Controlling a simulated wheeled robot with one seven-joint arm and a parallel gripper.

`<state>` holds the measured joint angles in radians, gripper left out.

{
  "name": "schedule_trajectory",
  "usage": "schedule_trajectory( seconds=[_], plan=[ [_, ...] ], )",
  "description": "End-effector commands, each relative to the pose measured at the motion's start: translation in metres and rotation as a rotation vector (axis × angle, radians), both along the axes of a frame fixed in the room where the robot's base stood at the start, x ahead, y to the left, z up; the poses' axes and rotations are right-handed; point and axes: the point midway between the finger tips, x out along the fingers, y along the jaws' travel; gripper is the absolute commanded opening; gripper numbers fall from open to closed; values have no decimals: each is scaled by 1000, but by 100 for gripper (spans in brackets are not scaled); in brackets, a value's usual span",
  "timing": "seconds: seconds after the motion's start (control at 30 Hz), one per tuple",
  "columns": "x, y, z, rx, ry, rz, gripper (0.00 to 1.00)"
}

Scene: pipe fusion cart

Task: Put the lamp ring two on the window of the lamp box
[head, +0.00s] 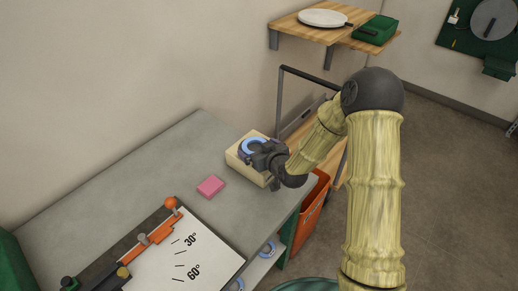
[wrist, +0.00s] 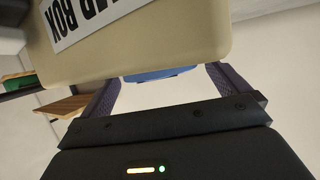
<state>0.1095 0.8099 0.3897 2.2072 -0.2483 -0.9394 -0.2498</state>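The cream lamp box (head: 233,158) stands on the far right end of the grey bench. A blue ring (head: 252,145) lies flat at its top. I cannot read whether this is ring two. My gripper (head: 253,150) is at the top of the box, its purple fingers spread wide around the ring. In the wrist view the box (wrist: 150,45), with an upside-down label, covers my fingertips (wrist: 163,75). A blue strip of the ring (wrist: 158,74) shows between the fingers. Contact with the fingers is hidden, and the window is hidden under the ring and gripper.
A pink block (head: 210,187) lies left of the box. An angle board (head: 190,255) with orange parts fills the bench front. More blue rings (head: 268,249) sit on a lower shelf. An orange bin (head: 311,212) is below the bench's right end. The bench's back left is clear.

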Motion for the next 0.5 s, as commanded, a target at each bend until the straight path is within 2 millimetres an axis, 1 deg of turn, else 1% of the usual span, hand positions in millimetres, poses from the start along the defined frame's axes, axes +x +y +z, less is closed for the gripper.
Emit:
schedule_trajectory(
  seconds=[0.27,0.37,0.5],
  plan=[
    [-2,-1,4,0,0,0,100],
    [-11,-7,7,-1,-1,-1,100],
    [-29,-17,15,-2,-1,-1,100]
  ],
)
